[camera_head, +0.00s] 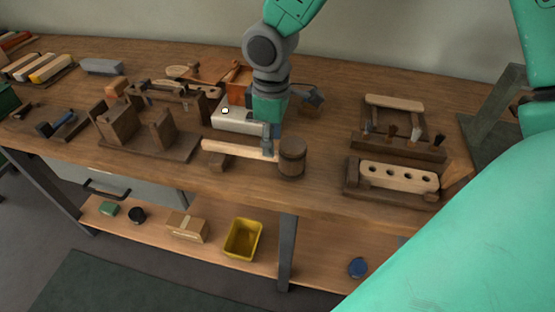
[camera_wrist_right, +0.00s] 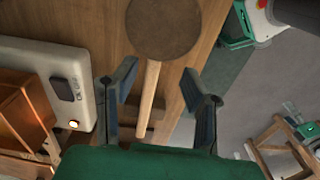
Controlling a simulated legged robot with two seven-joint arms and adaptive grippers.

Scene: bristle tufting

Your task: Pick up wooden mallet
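The wooden mallet (camera_head: 292,158) lies near the front edge of the bench, with a dark round head at the right and a pale handle (camera_head: 228,148) pointing left. The handle sits over a small brown block (camera_head: 220,164). My right gripper (camera_head: 270,145) points down at the handle close to the head. In the right wrist view the gripper (camera_wrist_right: 160,92) is open, with the pale handle (camera_wrist_right: 149,88) between its two fingers and the mallet head (camera_wrist_right: 163,28) beyond them. No finger visibly presses on the handle. My left gripper is not in view.
A white box (camera_head: 238,121) stands just behind the mallet. A dark wooden fixture (camera_head: 150,142) is to the left. A block with several holes (camera_head: 398,177) and a brush rack (camera_head: 400,143) are to the right. A yellow bin (camera_head: 243,239) is on the lower shelf.

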